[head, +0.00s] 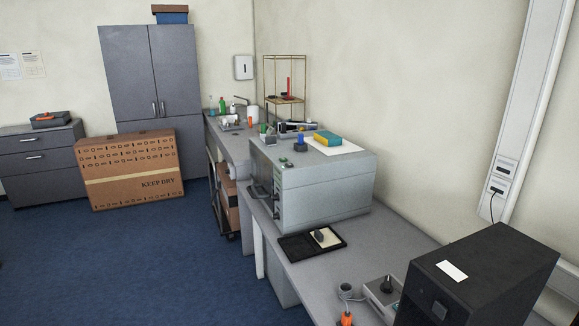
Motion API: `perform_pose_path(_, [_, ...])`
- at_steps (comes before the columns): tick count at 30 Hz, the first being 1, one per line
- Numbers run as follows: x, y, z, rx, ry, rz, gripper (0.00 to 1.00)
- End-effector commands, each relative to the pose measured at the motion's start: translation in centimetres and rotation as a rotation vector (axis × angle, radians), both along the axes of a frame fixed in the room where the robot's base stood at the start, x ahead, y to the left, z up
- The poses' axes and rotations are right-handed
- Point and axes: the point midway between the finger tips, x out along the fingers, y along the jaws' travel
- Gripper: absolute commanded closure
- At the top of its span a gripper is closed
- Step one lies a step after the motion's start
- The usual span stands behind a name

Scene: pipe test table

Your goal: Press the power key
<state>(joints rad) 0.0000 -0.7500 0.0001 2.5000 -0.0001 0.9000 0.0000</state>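No key in the head view can be read as a power key. A black box-shaped unit (482,272) with a white label on top stands at the lower right of the table. A dark square button or panel (440,309) shows on its front face; I cannot tell whether it is the power key. A small grey device with a black knob (386,286) sits beside it. A large grey oven-like cabinet (325,190) stands farther back, with small controls (276,208) along its front edge. My gripper is not in view.
The grey table (357,260) runs along the right wall. A black tray (298,248), a small cup (345,290) and an orange-ended item (346,319) lie on it. A cardboard box (130,170) stands on the blue floor (130,260), which is open at the left.

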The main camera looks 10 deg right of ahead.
Motion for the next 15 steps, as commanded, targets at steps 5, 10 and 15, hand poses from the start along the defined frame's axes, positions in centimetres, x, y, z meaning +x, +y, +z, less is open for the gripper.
perform_pose_path(5, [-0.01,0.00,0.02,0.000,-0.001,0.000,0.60])
perform_pose_path(10, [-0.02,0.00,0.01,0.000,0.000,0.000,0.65])
perform_pose_path(15, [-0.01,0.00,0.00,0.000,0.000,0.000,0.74])
